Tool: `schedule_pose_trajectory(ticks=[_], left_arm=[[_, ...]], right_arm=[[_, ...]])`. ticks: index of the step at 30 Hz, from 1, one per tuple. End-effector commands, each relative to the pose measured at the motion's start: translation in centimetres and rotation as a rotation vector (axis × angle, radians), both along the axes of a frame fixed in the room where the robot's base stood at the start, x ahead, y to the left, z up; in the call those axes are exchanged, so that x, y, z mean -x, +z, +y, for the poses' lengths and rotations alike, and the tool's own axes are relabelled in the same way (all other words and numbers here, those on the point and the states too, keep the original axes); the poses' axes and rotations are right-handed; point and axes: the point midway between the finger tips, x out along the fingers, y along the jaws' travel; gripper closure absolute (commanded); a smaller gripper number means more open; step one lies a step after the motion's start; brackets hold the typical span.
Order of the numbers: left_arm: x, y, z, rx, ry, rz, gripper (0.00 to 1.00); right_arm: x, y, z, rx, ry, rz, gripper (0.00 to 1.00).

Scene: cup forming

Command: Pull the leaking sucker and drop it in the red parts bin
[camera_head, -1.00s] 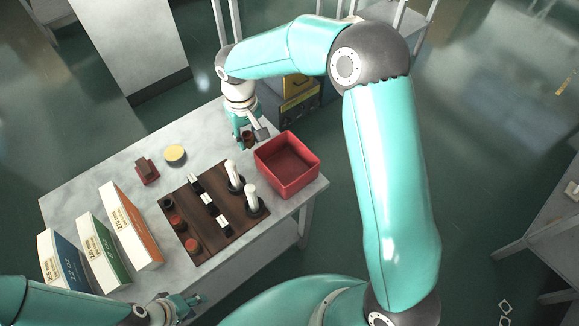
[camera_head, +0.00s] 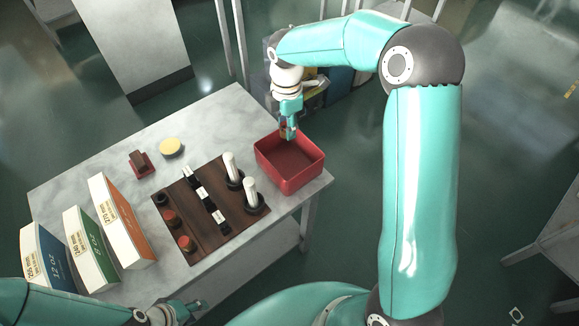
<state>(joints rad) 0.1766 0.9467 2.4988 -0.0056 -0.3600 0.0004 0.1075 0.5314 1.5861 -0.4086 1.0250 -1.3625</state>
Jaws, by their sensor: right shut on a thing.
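The red parts bin (camera_head: 304,178) stands open at the right end of the table, and its visible floor looks empty. My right gripper (camera_head: 288,134) is over the bin's far rim, pointing down, shut on a small reddish-brown sucker (camera_head: 283,129). The fingers hide much of the sucker. My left gripper (camera_head: 182,309) is low at the front edge of the table, away from everything; its fingers are too small to tell their opening.
A brown board (camera_head: 205,236) holds red suckers (camera_head: 186,243), black parts with white labels and two white cylinders (camera_head: 250,190). Boxes (camera_head: 125,225) stand at left. A yellow-topped tin (camera_head: 171,147) and a small red holder (camera_head: 141,163) are at the back.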

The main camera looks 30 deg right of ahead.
Motion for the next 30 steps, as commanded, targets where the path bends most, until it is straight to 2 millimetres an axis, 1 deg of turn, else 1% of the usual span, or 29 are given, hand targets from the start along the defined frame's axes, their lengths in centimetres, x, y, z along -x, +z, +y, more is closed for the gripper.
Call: schedule_pose_trajectory(ticks=[1,3,6,9,14,17,24,30], left_arm=[[0.0,-0.8,0.0,0.000,0.000,0.000,0.60],[0.0,-1.1,0.0,0.000,0.000,0.000,0.60],[0.0,-1.4,0.0,0.000,0.000,0.000,0.60],[0.0,-1.6,0.0,0.000,0.000,0.000,0.60],[0.0,-2.2,0.0,0.000,0.000,0.000,0.60],[0.0,-3.0,0.0,0.000,0.000,0.000,0.60],[0.0,-5.3,0.0,0.000,0.000,0.000,0.60],[0.0,-6.5,0.0,0.000,0.000,0.000,0.60]], right_arm=[[0.2,-0.6,-0.6,0.000,0.081,-0.001,1.00],[0.4,-0.8,-1.3,0.000,0.183,-0.001,1.00],[0.6,-1.0,-1.8,0.001,0.289,-0.001,1.00],[0.7,-1.1,-2.1,0.000,0.348,0.000,1.00],[0.8,-1.8,-2.2,0.000,0.376,0.001,1.00],[0.8,-2.6,-2.2,0.000,0.375,0.001,1.00],[0.8,-5.4,-2.3,0.000,0.373,0.001,1.00],[0.8,-6.9,-2.3,0.000,0.372,0.000,1.00]])
